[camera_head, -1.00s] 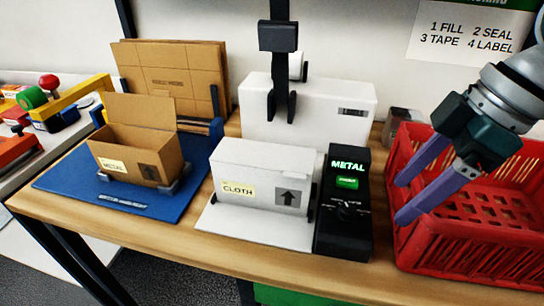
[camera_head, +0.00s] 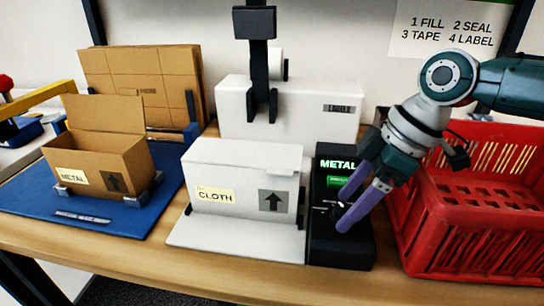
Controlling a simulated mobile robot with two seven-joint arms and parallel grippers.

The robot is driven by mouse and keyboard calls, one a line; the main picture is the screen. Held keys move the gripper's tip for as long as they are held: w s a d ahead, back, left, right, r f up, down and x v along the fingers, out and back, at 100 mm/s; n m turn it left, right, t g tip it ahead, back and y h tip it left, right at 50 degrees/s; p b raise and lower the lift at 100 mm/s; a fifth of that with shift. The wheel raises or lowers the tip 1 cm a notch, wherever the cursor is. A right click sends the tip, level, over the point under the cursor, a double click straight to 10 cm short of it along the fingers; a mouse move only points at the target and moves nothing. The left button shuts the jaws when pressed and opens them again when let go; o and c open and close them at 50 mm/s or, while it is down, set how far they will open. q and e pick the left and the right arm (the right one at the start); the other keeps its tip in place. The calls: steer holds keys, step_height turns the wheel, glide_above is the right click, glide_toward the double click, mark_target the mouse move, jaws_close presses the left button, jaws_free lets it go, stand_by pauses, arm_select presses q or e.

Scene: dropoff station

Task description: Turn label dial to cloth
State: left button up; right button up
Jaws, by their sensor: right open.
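The label dial is on the black control box (camera_head: 340,250) at the middle right of the bench. The box's display (camera_head: 336,164) reads METAL in green, with a green button (camera_head: 338,182) below it. The dial itself is mostly hidden behind my fingers. My right gripper (camera_head: 341,217) is open, its purple fingers pointing down and left at the dial area; I cannot tell whether they touch the dial. The white box (camera_head: 235,170) left of the control box carries a CLOTH label (camera_head: 216,196). My left gripper is not in view.
A red crate (camera_head: 465,245) stands right of the control box, close to my right arm. An open cardboard box (camera_head: 98,165) labelled METAL sits on a blue mat (camera_head: 150,215) at left. A white label machine (camera_head: 300,105) stands behind. Flat cartons (camera_head: 140,88) lean at the back left.

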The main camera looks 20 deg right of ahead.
steer(key=shift+w+f, duration=0.1)
steer(key=shift+f, duration=0.05)
steer(key=shift+c, duration=0.3)
jaws_close()
